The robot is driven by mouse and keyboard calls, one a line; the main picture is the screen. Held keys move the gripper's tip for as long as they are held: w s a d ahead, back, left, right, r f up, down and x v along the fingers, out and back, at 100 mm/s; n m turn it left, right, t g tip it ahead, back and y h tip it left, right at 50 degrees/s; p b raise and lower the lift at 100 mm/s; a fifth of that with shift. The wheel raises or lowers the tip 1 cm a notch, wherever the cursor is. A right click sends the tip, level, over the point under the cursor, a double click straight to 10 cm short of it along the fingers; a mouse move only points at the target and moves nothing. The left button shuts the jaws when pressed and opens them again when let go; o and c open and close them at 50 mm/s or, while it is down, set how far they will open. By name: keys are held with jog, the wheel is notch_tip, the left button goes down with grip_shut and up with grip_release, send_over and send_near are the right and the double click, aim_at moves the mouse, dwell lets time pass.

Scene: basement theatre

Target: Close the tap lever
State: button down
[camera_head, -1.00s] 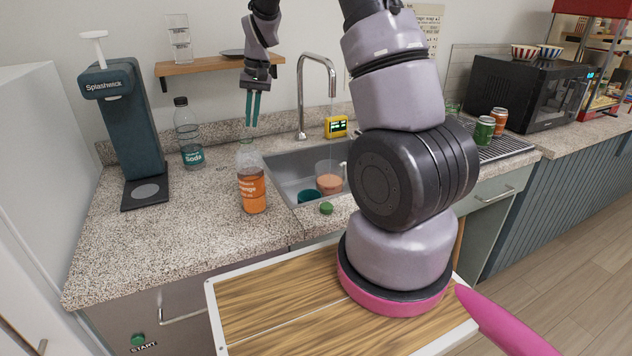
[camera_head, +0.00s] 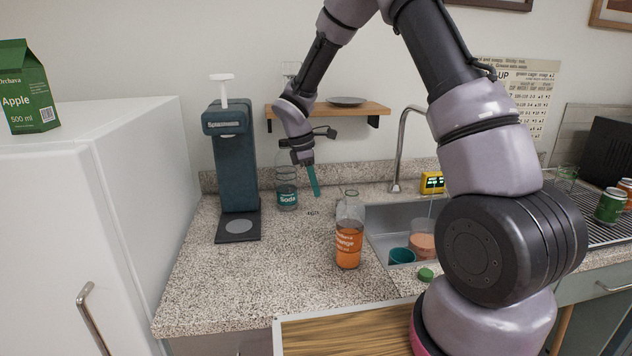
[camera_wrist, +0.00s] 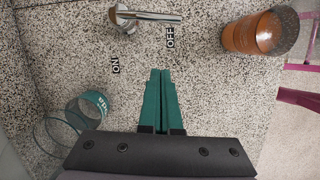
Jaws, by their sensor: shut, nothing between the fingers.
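The chrome tap lever (camera_wrist: 150,16) shows at the top of the wrist view, flat above the speckled counter. Its bar runs right from a round hub, and its tip is just beyond the OFF label (camera_wrist: 170,38). The ON label (camera_wrist: 116,65) is below and left of it. My gripper (camera_wrist: 160,71) is shut and empty, its teal fingertips apart from the lever in the picture. In the head view my gripper (camera_head: 317,196) hangs low over the counter; I cannot make out the lever there. The chrome tap spout (camera_head: 400,145) arches over the sink (camera_head: 385,222).
A soda bottle (camera_head: 287,190) stands close left of my gripper, also in the wrist view (camera_wrist: 92,107). An orange bottle (camera_head: 348,240) stands in front to the right. A wooden shelf (camera_head: 330,110) is above, and a dark dispenser (camera_head: 230,160) stands left. The front left counter is clear.

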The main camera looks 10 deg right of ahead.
aim_at(339, 201)
jog(key=x, duration=0.6)
jog(key=shift+s+d+r, duration=0.1)
jog(key=shift+d+r, duration=0.05)
jog(key=shift+d, duration=0.45)
jog(key=shift+s+d+r, duration=0.1)
jog(key=shift+d+r, duration=0.1)
jog(key=shift+d, duration=0.4)
jog(key=shift+s+d+r, duration=0.1)
jog(key=shift+d, duration=0.6)
jog(key=shift+d, duration=0.15)
jog(key=shift+s+d+r+n, duration=0.1)
jog(key=shift+s+d+n, duration=0.1)
jog(key=shift+d+n, duration=0.3)
jog(key=shift+s+d+n+t, duration=0.1)
jog(key=shift+d+n+t, duration=0.2)
jog(key=shift+d+n, duration=0.25)
jog(key=shift+a, duration=0.1)
